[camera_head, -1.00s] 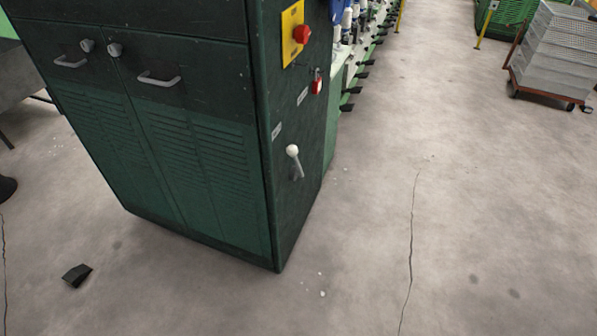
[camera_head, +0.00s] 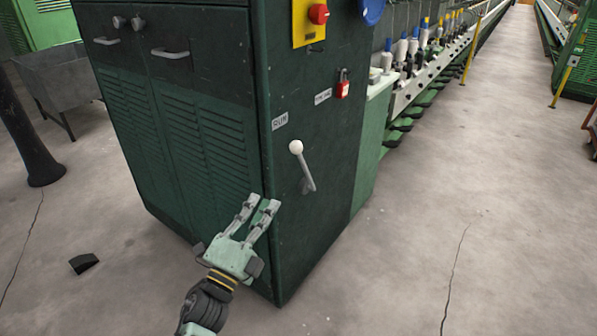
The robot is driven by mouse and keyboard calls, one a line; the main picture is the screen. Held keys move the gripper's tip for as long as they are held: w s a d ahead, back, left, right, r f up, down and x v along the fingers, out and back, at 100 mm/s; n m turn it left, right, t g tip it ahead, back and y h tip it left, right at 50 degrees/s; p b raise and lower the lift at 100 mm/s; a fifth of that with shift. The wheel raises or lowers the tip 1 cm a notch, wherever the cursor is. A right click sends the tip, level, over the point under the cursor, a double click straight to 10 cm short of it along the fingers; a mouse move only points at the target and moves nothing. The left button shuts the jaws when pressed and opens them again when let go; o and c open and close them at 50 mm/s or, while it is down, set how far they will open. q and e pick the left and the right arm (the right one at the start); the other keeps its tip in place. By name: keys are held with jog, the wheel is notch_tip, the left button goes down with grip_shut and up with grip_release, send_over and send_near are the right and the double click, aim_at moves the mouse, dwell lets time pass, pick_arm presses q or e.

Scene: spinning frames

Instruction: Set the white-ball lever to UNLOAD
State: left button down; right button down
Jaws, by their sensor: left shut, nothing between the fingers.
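The lever is a grey rod (camera_head: 306,177) with a white ball (camera_head: 296,147) on its upper end, on the narrow side of the dark green cabinet (camera_head: 330,150). It leans up and slightly left from its pivot, toward a small label reading RUN (camera_head: 279,121). A second small label (camera_head: 323,97) sits higher and to the right; its text is too small to read surely. My right gripper is not in view.
A red padlock (camera_head: 343,88) and a red button on a yellow plate (camera_head: 309,22) are above the lever. The spinning frame (camera_head: 430,75) with bobbins runs back at right. The floor (camera_head: 430,220) right of the cabinet is clear. A dark wedge (camera_head: 84,263) lies at left.

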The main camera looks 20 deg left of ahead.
aim_at(293, 151)
pick_arm(q)
jog(key=shift+a+r, duration=0.1)
